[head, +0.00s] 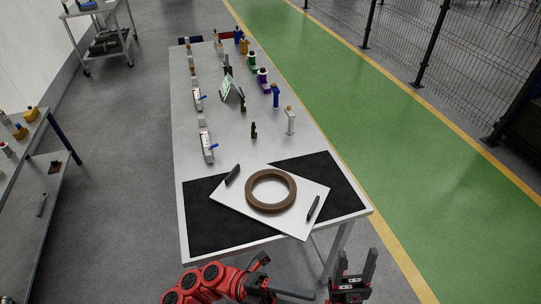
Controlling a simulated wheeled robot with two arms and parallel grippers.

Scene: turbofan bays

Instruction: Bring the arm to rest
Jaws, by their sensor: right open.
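My right gripper (355,264) is at the bottom of the head view, right of centre. Its two dark fingers point up and stand apart, with nothing between them. It is in front of the near edge of the long table (225,160), beside a table leg. My red left arm comes in at the bottom left. Dark parts at its end, seemingly the left gripper (276,277), are below the table's near edge; their jaw state is unclear. A brown ring (271,204) lies on a white board (237,200) with two dark handles, apart from both grippers.
The board lies on a black mat (215,226) at the table's near end. Bottles, small boxes and a green sign (231,89) stand farther back. A shelf unit (40,190) is at left, a trolley (104,40) behind it. A green walkway (350,120) at right is clear.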

